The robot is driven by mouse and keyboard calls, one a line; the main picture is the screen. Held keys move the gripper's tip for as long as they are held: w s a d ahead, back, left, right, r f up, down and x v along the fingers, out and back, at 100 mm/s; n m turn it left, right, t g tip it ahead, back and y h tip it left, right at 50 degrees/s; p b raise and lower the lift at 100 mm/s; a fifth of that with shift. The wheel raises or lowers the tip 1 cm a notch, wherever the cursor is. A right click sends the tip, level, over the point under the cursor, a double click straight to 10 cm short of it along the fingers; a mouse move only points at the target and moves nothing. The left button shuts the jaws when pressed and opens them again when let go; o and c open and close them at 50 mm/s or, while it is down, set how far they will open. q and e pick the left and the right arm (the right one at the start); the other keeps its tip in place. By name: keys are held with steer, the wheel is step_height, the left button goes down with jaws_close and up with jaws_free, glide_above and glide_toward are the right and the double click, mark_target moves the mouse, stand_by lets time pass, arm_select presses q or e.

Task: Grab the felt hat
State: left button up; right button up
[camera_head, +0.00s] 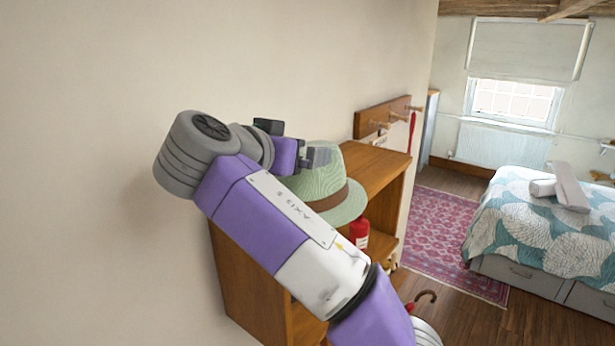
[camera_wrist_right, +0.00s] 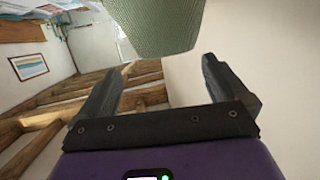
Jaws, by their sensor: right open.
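The pale green felt hat (camera_head: 342,186) with a brown band sits on top of a wooden shelf unit (camera_head: 372,170). My right arm hides part of its left side and brim. My right gripper (camera_head: 316,156) is at the hat's upper left, close to the crown. In the right wrist view the gripper (camera_wrist_right: 168,62) is open, its two dark fingers apart. The green hat (camera_wrist_right: 158,25) fills the top middle there, at or just past the fingertips. I cannot tell whether they touch it. My left gripper is not in view.
A peg rail (camera_head: 382,116) is on the wall behind the hat. A red extinguisher (camera_head: 360,236) stands below the brim. A plain wall (camera_head: 100,170) fills the left. A bed (camera_head: 540,225) and a pink rug (camera_head: 450,238) are at the right.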

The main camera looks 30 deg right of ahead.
steer(key=x, duration=0.5)
steer(key=shift+w+d+f, duration=0.1)
steer(key=shift+w+f, duration=0.15)
steer(key=shift+w, duration=0.05)
steer(key=shift+s, duration=0.15)
steer(key=shift+c, duration=0.3)
steer(key=shift+c, duration=1.3)
steer(key=c, duration=0.8)
